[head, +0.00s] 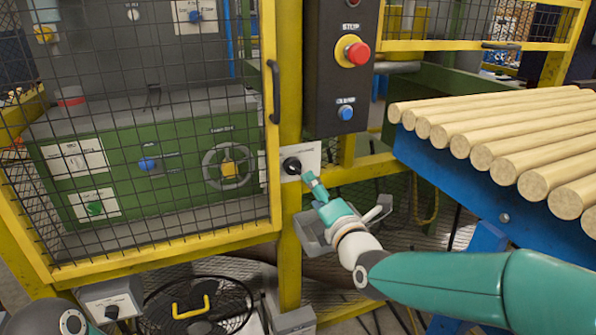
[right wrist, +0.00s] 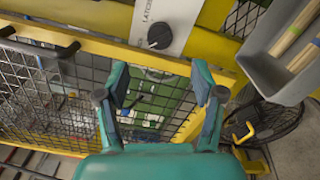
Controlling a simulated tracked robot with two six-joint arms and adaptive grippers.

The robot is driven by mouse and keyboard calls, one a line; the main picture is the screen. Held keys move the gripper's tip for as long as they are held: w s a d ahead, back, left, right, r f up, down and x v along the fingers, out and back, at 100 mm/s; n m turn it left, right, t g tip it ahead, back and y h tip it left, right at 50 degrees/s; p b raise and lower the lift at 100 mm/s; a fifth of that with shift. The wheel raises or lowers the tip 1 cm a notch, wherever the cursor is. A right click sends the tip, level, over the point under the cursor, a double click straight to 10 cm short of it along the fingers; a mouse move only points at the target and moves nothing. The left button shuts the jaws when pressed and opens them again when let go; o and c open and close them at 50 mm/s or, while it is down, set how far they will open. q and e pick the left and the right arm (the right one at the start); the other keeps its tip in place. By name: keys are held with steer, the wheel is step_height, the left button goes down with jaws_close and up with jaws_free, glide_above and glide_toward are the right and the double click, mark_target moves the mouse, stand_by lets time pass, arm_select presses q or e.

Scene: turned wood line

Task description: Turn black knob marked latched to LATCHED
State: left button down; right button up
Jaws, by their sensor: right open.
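The black knob (head: 291,165) sits on a white plate (head: 311,154) fixed to the yellow post beside the mesh door. In the right wrist view the knob (right wrist: 159,36) is at top centre, with part of the word "LATCHED" on its plate (right wrist: 178,15). I cannot tell for sure which way its pointer is set. My right gripper (head: 315,187) is just right of and below the knob in the head view. In the right wrist view my right gripper (right wrist: 164,93) is open and empty, its fingers apart and clear of the knob. My left gripper is out of view.
A black control box with a red stop button (head: 358,53) and a blue button (head: 345,113) hangs above the plate. The door handle (head: 273,91) is near the knob. Wooden rods (head: 500,130) lie on a blue stand at right. A grey bin (right wrist: 290,75) stands close to the gripper.

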mark_target(297, 173)
steer(key=x, duration=1)
steer(key=shift+w+f, duration=0.1)
steer(key=shift+w, duration=0.1)
steer(key=shift+c, duration=0.2)
steer(key=c, duration=1)
steer(key=shift+c, duration=0.5)
steer(key=shift+f, duration=0.1)
steer(key=shift+f+m+b, duration=0.15)
steer(key=shift+m+b, duration=0.5)
steer(key=shift+m, duration=0.65)
steer(key=shift+m+b, duration=0.85)
steer(key=shift+m, duration=1.25)
steer(key=shift+f, duration=0.1)
